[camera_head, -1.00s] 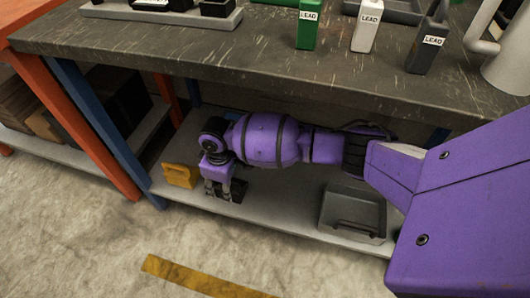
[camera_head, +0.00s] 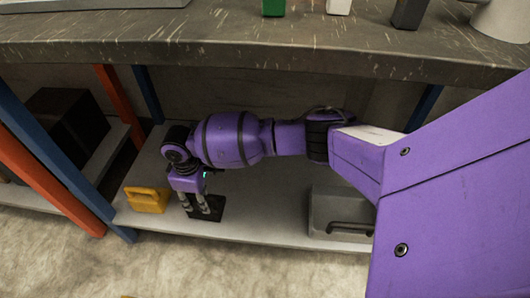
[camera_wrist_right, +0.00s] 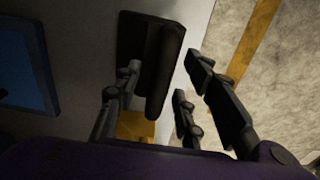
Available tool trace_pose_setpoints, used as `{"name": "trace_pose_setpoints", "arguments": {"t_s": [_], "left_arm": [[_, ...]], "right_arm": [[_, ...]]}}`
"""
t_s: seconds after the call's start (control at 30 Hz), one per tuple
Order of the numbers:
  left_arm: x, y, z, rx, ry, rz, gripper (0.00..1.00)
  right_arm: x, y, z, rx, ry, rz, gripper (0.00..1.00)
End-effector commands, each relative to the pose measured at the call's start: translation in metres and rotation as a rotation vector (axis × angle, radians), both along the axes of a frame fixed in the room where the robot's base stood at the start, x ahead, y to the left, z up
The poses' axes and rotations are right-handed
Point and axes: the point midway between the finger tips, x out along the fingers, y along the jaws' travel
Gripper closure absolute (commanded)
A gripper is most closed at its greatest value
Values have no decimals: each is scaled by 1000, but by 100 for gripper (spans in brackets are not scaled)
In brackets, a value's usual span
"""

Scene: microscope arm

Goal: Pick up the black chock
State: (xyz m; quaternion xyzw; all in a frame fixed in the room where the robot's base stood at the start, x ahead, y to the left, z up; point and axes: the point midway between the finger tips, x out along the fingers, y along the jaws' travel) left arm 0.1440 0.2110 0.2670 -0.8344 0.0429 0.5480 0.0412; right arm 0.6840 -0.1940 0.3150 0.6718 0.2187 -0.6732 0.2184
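The black chock (camera_head: 208,209) lies on the lower grey shelf below the workbench. My right gripper (camera_head: 197,207) points down at it, its fingers partly covering it. In the right wrist view the chock (camera_wrist_right: 163,62) shows as a dark plate with a raised bar. My right gripper's fingers (camera_wrist_right: 163,82) are spread, with one on the left side of the bar and the others on the right, with gaps visible. Whether any finger touches the chock is unclear. My left gripper is out of view.
A yellow chock (camera_head: 147,200) lies just left of the black one. A grey toolbox (camera_head: 340,212) stands on the shelf to the right. The workbench top (camera_head: 250,45) overhangs my right arm. Blue and orange legs (camera_head: 52,170) stand at the left.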

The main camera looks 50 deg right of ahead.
Motion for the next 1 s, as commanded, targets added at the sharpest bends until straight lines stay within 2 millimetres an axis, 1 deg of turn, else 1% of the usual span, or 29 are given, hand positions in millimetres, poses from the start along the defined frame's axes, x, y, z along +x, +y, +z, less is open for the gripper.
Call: {"name": "trace_pose_setpoints", "arguments": {"t_s": [0.13, 0.17, 0.43, 0.77, 1.0], "left_arm": [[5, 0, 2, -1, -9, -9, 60], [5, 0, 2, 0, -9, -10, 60], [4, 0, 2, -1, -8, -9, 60], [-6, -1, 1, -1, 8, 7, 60], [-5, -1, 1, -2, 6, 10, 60]], "right_arm": [[2, 0, 3, 1, -4, 0, 63], [2, 0, 3, 1, -4, 0, 64], [2, 0, 3, 1, -4, 0, 100], [3, 0, 4, 1, -6, 0, 100], [4, 1, 6, 2, -10, 0, 100]]}}
